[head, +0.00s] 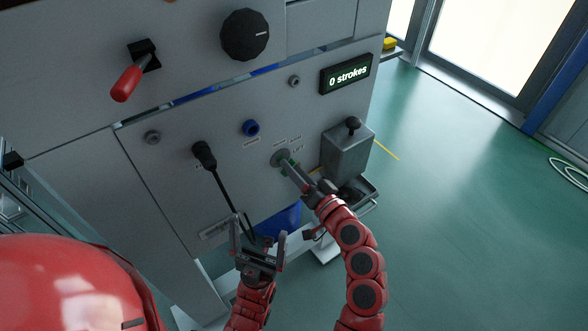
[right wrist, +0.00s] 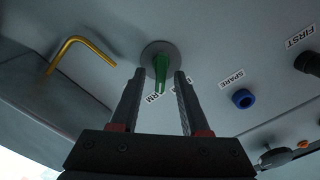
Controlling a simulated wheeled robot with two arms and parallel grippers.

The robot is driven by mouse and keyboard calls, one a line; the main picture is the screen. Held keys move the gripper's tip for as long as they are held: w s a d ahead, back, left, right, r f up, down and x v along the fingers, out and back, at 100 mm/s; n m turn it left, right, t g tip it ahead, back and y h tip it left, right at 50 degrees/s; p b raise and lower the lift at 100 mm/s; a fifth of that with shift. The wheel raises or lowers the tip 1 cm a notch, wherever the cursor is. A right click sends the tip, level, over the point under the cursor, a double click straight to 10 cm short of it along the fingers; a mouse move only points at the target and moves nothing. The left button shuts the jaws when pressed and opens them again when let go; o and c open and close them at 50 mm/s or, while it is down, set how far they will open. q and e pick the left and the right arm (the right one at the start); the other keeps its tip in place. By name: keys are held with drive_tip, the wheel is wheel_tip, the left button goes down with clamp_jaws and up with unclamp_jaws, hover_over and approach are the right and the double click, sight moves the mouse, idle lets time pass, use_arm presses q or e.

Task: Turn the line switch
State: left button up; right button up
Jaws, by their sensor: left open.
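The line switch appears to be the round grey dial (head: 279,157) with a green handle, low on the grey panel. In the right wrist view its green handle (right wrist: 161,68) points down the picture between my right fingertips. My right gripper (head: 291,168) is at the switch, and it also shows in the right wrist view (right wrist: 159,82). Its fingers stand apart on either side of the handle, with a gap visible at each side. Labels by the dial are partly hidden by the fingers.
A blue plug (head: 250,128) marked SPARE sits left of the dial. A grey box with a black-knobbed lever (head: 347,148) stands to its right. Above are a red-handled lever (head: 128,82), a black knob (head: 244,35) and a "0 strokes" display (head: 346,74).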

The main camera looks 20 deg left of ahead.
drive_tip(key=v, duration=1.7)
drive_tip(key=shift+s, duration=0.2)
drive_tip(key=shift+d+f, duration=0.1)
